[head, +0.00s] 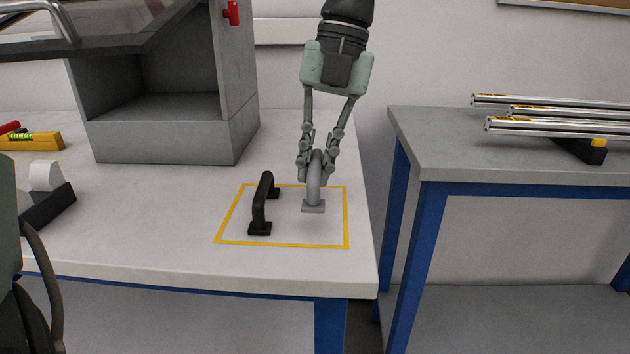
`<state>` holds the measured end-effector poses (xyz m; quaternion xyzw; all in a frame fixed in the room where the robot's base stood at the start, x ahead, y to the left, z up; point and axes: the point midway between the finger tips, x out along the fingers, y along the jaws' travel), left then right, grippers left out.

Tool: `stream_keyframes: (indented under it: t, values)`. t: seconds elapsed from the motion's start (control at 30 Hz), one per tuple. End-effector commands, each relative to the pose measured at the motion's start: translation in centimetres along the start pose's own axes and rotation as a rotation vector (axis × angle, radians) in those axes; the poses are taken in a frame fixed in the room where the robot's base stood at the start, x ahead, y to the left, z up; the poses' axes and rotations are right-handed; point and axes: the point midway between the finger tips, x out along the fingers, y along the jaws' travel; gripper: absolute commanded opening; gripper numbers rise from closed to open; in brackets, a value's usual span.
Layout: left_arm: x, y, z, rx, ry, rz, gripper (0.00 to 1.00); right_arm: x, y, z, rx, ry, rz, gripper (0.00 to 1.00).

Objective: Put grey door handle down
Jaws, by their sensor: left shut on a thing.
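The grey door handle (314,188) is at the right part of a yellow-outlined rectangle (347,220) on the white table. My left gripper (316,172) is shut on the handle's upper part from above. The handle's near foot shows low, at or just above the table top; I cannot tell whether it touches. Its far end is hidden by the gripper fingers. A black door handle (262,204) stands inside the same outline, to the left of the grey one. My right gripper is not in view.
A grey open cabinet (165,142) stands behind on the white table (150,255). A yellow level (30,141) and a black-and-white object (46,190) lie at the left. A second grey bench (430,150) with metal profiles (560,128) stands at the right, across a gap.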

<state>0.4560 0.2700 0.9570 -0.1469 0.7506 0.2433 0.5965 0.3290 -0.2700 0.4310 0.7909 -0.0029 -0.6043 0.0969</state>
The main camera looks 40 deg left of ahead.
Motion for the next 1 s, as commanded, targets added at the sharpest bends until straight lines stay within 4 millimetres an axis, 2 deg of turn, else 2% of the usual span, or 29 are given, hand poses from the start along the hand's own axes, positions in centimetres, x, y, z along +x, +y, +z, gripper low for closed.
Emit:
stream_keyframes:
  t: [0.1, 0.23, 0.67, 0.7, 0.83, 1.0]
  values:
    - [1.9, -0.2, 0.2, 0.001, 0.004, 0.005, 0.0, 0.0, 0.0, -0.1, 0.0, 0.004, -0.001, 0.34]
    - [3.2, -0.5, 0.5, 0.001, 0.003, 0.004, 0.0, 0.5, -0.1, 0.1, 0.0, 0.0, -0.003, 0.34]
    - [3.6, -0.6, 0.6, 0.0, 0.001, 0.002, 0.0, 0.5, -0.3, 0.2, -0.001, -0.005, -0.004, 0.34]
    - [3.6, -0.6, 0.5, 0.0, 0.001, 0.002, 0.15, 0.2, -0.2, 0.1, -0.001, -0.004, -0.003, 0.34]
    - [3.5, -0.6, 0.5, 0.0, 0.001, 0.002, 0.31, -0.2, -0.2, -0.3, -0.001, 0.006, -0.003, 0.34]
    - [3.5, -0.6, 0.5, 0.0, 0.001, 0.002, 0.33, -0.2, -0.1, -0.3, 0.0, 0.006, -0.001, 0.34]
